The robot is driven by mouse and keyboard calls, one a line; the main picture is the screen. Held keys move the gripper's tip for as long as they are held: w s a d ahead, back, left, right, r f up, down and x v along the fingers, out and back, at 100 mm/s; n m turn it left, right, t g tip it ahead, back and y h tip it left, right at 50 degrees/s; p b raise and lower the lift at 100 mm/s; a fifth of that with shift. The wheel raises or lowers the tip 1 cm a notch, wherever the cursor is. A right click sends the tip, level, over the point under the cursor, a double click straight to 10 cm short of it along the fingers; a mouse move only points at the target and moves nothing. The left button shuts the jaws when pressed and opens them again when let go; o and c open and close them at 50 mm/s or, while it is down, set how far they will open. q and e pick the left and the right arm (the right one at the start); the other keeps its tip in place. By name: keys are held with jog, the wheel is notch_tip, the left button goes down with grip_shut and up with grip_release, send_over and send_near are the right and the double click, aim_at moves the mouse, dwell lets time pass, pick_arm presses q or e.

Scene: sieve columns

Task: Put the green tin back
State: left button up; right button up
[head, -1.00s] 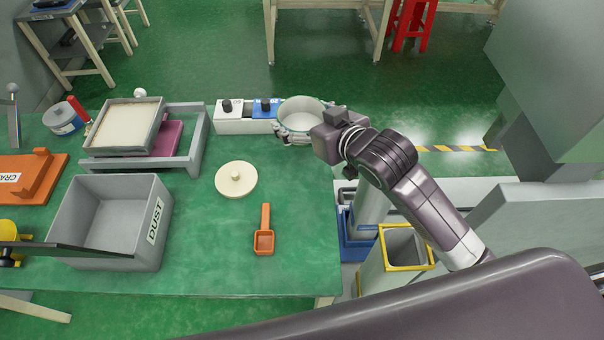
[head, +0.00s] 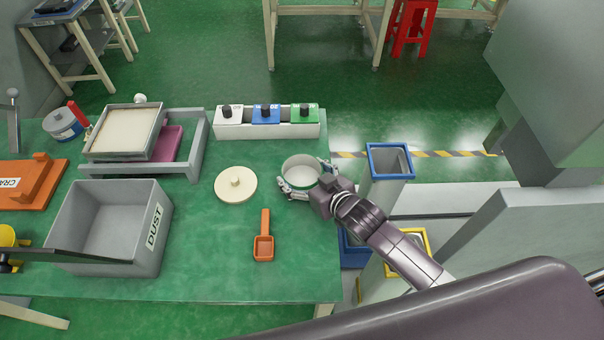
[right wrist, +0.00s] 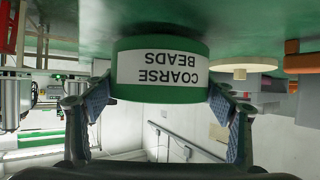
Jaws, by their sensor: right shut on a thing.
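The green tin (head: 301,172) is open-topped and pale inside, upright over the right part of the green table. In the right wrist view, which is upside down, the tin (right wrist: 160,72) is green with a white "COARSE BEADS" label. My right gripper (head: 305,188) is shut around its sides, one finger on each side. I cannot tell whether its base touches the table. A round cream lid (head: 236,184) with a knob lies on the table left of the tin. My left gripper is not in view.
A rack of white, blue and green knobbed blocks (head: 266,131) stands behind the tin. An orange scoop (head: 264,246) lies in front. A grey DUST bin (head: 158,225) and a sieve tray (head: 125,132) stand left. Blue-rimmed (head: 390,147) and yellow-rimmed columns stand off the right edge.

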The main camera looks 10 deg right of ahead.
jog(key=shift+w+f, duration=0.1)
jog(key=shift+f, duration=0.15)
jog(key=shift+f, duration=0.1)
jog(key=o, duration=1.6)
jog(key=shift+f, duration=0.1)
jog(key=shift+r, duration=0.2)
jog(key=v, duration=1.2)
jog(key=shift+b, duration=0.3)
jog(key=shift+a+f, duration=0.1)
jog(key=shift+f, duration=0.05)
